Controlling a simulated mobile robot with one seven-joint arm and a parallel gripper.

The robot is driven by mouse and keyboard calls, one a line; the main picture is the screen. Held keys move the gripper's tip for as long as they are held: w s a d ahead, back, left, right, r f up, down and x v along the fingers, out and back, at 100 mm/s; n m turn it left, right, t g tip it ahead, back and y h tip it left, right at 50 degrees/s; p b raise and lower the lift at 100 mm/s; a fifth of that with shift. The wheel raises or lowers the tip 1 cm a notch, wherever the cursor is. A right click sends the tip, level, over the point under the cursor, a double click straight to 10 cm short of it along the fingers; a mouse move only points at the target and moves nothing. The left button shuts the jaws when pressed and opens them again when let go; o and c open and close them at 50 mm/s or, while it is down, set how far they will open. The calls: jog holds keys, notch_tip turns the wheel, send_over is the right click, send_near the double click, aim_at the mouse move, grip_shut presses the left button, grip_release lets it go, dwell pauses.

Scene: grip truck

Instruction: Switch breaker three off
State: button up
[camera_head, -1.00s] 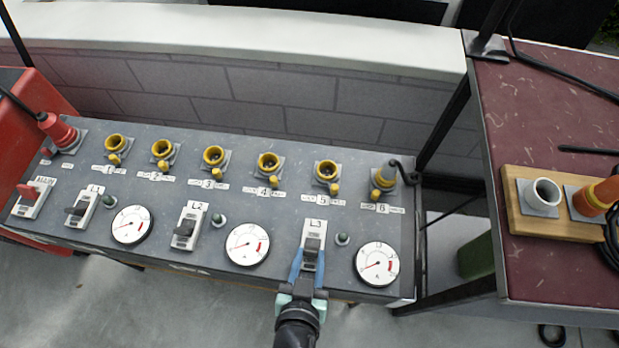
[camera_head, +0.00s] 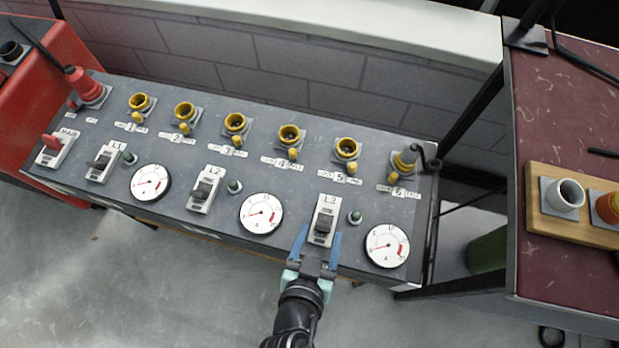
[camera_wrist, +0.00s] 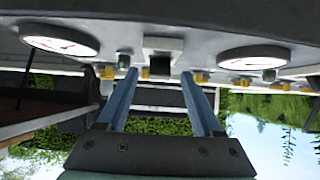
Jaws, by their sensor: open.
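The breaker marked L3 (camera_head: 325,222) is a white plate with a dark toggle on the grey panel (camera_head: 284,168), near its right end. My gripper (camera_head: 319,243) is open at the lower end of this breaker, its blue fingers on either side of the plate's lower part. In the wrist view the gripper (camera_wrist: 160,80) is open with nothing between its fingers, and the dark toggle (camera_wrist: 162,44) shows beyond the fingertips. I cannot tell whether the fingers touch the breaker. The breakers L1 (camera_head: 105,161) and L2 (camera_head: 204,189) and the red MAIN switch (camera_head: 54,147) stand further left.
Round white gauges (camera_head: 150,182) sit between the breakers, with one (camera_head: 386,245) close right of L3. A small green lamp (camera_head: 354,217) is also close. Yellow sockets (camera_head: 235,122) line the back. A dark red table (camera_head: 560,110) stands at right. The floor in front is clear.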

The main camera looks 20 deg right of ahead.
jog(key=p+v, duration=0.1)
jog(key=v, duration=1)
jog(key=shift+s+r, duration=0.25)
jog(key=shift+a, duration=0.1)
